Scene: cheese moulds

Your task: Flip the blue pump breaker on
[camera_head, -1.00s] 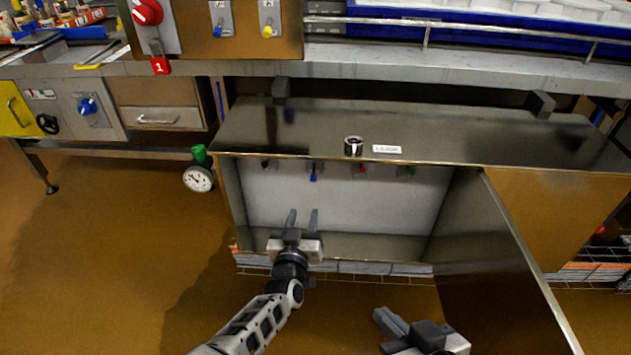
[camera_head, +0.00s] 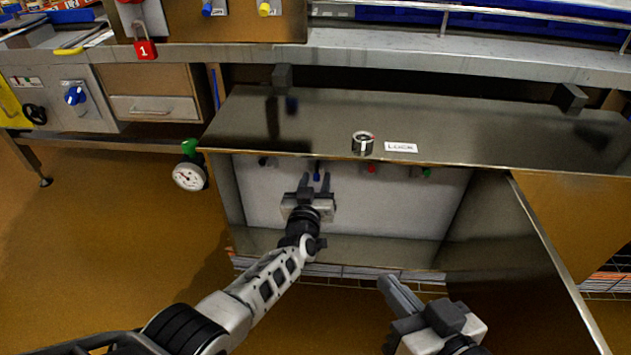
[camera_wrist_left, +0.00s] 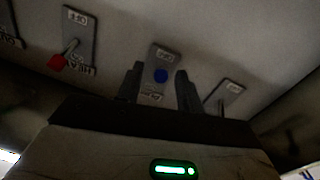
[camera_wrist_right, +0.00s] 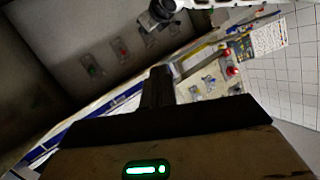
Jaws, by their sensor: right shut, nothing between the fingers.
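The blue breaker (camera_head: 317,176) is on the back wall inside the open cabinet, its blue-tipped lever just beyond my left fingertips. My left gripper (camera_head: 315,180) is open and reaches into the cabinet from below. In the left wrist view the blue knob (camera_wrist_left: 161,76) shows between the two spread fingers (camera_wrist_left: 159,88), with no clear contact. Its plate has labels above and below, too small to read. Which way the lever is set, I cannot tell. My right gripper (camera_head: 385,280) is shut and empty, in front of the cabinet; its closed fingers show in the right wrist view (camera_wrist_right: 157,84).
A red breaker (camera_head: 371,169), a green one (camera_head: 426,172) and a black one (camera_head: 264,161) share the wall. The cabinet door (camera_head: 515,265) hangs open at the right. A gauge (camera_head: 189,176) is left of the cabinet. A lock knob (camera_head: 362,142) is on the cabinet top.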

